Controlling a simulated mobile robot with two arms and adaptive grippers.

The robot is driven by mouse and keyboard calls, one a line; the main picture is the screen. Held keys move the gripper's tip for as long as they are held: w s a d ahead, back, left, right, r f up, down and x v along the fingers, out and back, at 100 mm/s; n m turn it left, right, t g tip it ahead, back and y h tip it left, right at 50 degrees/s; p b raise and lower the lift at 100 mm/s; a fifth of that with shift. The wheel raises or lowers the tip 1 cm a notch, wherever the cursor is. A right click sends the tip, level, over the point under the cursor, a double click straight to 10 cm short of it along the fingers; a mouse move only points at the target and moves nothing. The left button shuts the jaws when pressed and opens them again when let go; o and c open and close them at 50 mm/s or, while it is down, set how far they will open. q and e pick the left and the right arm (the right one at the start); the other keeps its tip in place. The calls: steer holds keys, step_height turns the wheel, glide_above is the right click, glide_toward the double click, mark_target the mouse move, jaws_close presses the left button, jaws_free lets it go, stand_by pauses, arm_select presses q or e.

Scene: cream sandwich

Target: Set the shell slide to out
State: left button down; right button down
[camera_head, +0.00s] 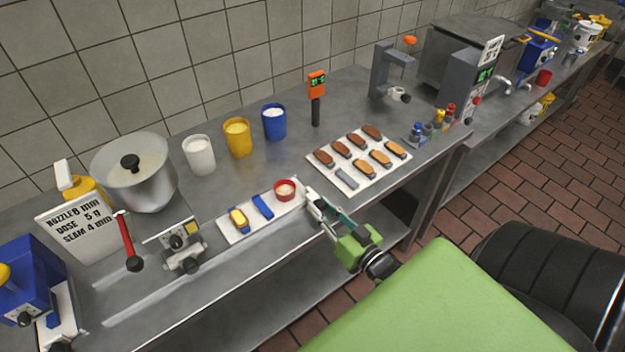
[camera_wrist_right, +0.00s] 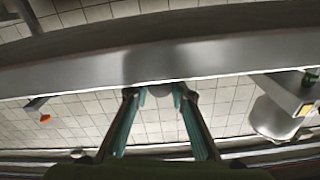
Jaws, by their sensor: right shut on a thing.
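My right gripper (camera_head: 318,205) is at the front edge of the steel table, by the right end of a narrow white tray (camera_head: 234,236). The white tray, perhaps the shell slide, carries a yellow piece (camera_head: 238,219), a blue piece (camera_head: 262,207) and a small red cup (camera_head: 285,190). No label shows on it. My left gripper is not in view.
A flat tray of eclair-like pieces (camera_head: 345,187) lies behind and right of my gripper. Left are a knobbed device (camera_head: 183,255), a sign (camera_head: 78,228) and a steel bowl (camera_head: 135,185). White, yellow and blue cups (camera_head: 273,123) stand behind.

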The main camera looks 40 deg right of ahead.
steer(key=shift+d+r, duration=0.1)
steer(key=shift+d, duration=0.05)
steer(key=c, duration=2.1)
jaws_free()
steer(key=shift+c, duration=0.2)
steer(key=o, duration=0.4)
steer(key=shift+d, duration=0.15)
steer(key=shift+c, duration=0.2)
steer(key=shift+s, duration=0.45)
steer(key=s, duration=1.1)
